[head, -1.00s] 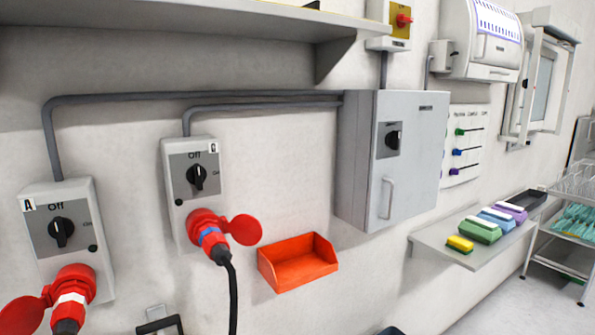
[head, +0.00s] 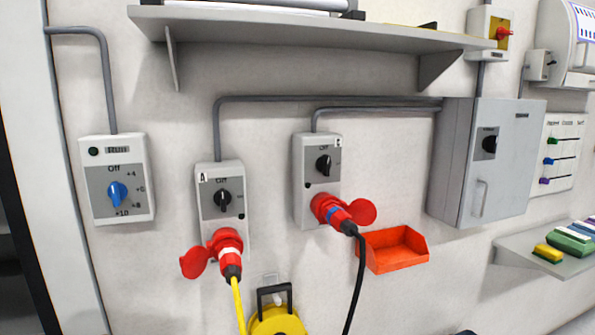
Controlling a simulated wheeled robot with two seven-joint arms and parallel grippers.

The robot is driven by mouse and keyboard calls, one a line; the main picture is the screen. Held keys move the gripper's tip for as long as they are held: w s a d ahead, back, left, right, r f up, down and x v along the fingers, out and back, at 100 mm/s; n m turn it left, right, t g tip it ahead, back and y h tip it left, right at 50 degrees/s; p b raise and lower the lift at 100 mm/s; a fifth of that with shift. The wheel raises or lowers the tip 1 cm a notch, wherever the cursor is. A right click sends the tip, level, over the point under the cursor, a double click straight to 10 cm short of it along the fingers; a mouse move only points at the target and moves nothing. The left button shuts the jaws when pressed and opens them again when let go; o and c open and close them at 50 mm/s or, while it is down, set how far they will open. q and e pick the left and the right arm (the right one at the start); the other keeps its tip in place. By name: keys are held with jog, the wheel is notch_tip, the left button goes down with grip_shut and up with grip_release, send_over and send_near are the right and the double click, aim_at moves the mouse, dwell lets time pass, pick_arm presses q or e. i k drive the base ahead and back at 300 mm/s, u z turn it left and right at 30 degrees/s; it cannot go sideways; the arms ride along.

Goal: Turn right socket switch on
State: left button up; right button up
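Two wall socket boxes hang side by side. The right socket box (head: 301,205) has a black rotary switch (head: 324,165) with its knob near upright, under a partly readable "Off" mark. A red plug (head: 335,211) with a blue band and black cable sits in its socket, the red lid open to the right. The left socket box (head: 207,176), marked A, has a similar black switch (head: 223,198) and a red plug (head: 228,252) with a yellow cable. Neither of my grippers is in the head view.
A control box with a blue dial (head: 118,193) hangs at the left. A grey cabinet (head: 505,170) juts out at the right, and an orange bin (head: 394,250) is below. A shelf (head: 310,32) runs above; a yellow reel (head: 276,321) is at the bottom.

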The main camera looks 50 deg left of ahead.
aim_at(324, 162)
jog(key=k, duration=0.55)
jog(key=u, duration=1.7)
jog(key=i, duration=0.5)
jog(key=z, duration=0.05)
